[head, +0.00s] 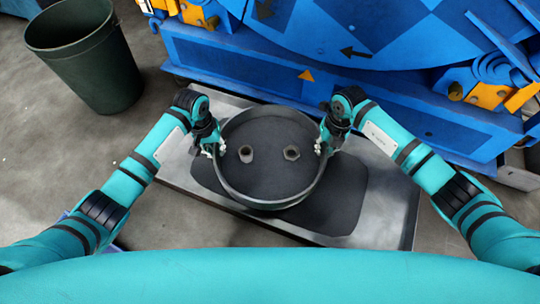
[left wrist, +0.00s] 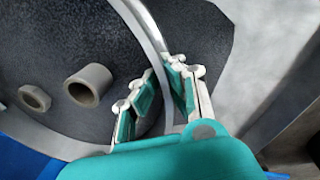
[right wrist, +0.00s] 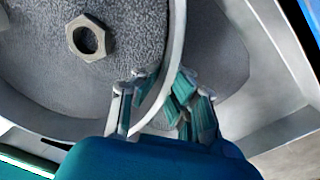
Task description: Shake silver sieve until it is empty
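The round silver sieve (head: 268,204) is over a flat metal tray (head: 398,222). Inside its rim is a dark grainy surface (head: 268,178); I cannot tell loose material from mesh. Two pieces lie on it: a short grey tube-like piece (head: 246,153) and a hexagonal nut (head: 291,153). The nut also shows in the right wrist view (right wrist: 90,38). My left gripper (left wrist: 163,82) has its fingers on both sides of the left rim, shut on it. My right gripper (right wrist: 167,88) is likewise shut on the right rim. I cannot tell if the sieve touches the tray.
A dark grainy patch (head: 345,195) covers part of the tray around the sieve. A large blue machine (head: 290,75) stands close behind the tray. A dark green bin (head: 95,65) stands at the back left. Grey floor is free at the left.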

